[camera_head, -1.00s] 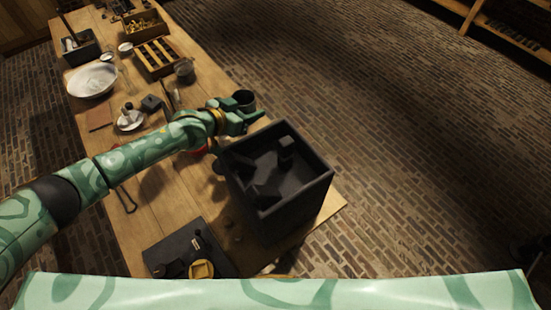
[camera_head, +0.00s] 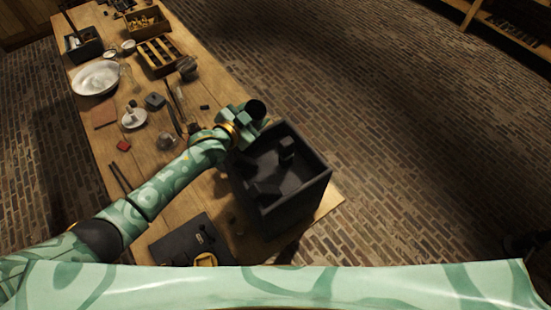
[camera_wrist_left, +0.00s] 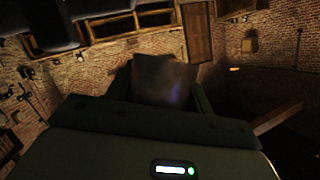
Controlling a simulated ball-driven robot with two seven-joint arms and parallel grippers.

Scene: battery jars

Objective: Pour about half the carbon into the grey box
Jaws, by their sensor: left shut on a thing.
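The grey box (camera_head: 305,205) stands open at the table's right edge, with dark angular pieces (camera_head: 265,182) inside. My left gripper (camera_head: 247,116) is shut on a dark round cup (camera_head: 257,109). It holds the cup above the box's far left corner. The cup's mouth shows as a dark round opening toward the head camera, and the cup looks tilted. I cannot make out carbon in it. In the left wrist view the held cup (camera_wrist_left: 162,80) is a dim, blurred shape between the fingers. My right gripper is not in view.
The wooden table (camera_head: 165,165) also carries a dark tray (camera_head: 185,245) near the front, a white dish (camera_head: 96,78), a small stand on a saucer (camera_head: 134,118), a grey jar (camera_head: 187,67) and a partitioned wooden box (camera_head: 158,55). Bare brick floor lies right of the table.

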